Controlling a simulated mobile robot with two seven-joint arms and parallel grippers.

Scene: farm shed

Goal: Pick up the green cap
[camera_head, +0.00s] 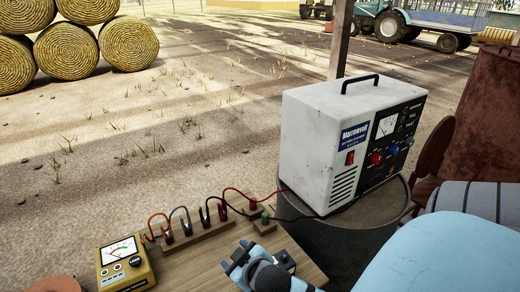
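The green cap (265,216) is small and sits on a little wooden block (265,226) on the wooden work surface, left of the charger. A red part sticks up beside it, and dark and red cables run close by. A blue and dark grey mechanical thing (268,274), cut off by the bottom edge, is just below the block and apart from the cap.
A white battery charger (325,143) stands on a round drum (358,235). A wooden rack (203,237) holds several cable clamps. A yellow meter (125,263) lies at the lower left. A large light blue shape (445,258) fills the lower right.

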